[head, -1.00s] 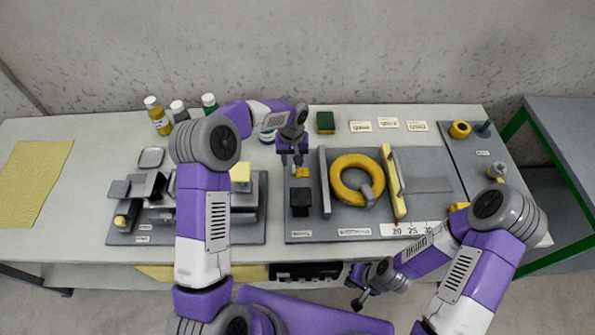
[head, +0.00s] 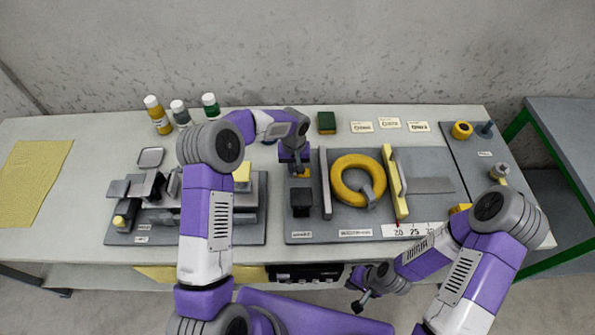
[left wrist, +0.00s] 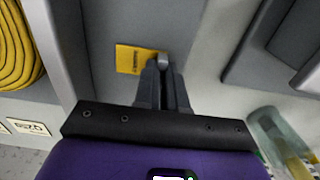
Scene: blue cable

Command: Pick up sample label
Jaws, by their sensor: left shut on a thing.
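The yellow sample label (head: 304,174) lies at the upper left of the grey board, with small dark print on it. My left gripper (head: 298,172) is down at its edge. In the left wrist view my left gripper's fingers (left wrist: 163,66) are shut on the label's edge, and the rest of the label (left wrist: 132,59) sticks out to one side. Whether it is lifted off the board is hard to tell. My right gripper (head: 358,303) hangs in front of the table, away from the label; its jaws are too small to read.
A black block (head: 301,203) and a grey bar (head: 325,184) stand close to the label. A yellow cable coil (head: 345,189) lies to the right. A metal fixture (head: 240,212) is to the left, with bottles (head: 158,116) behind it. White cards (head: 362,127) lie at the back.

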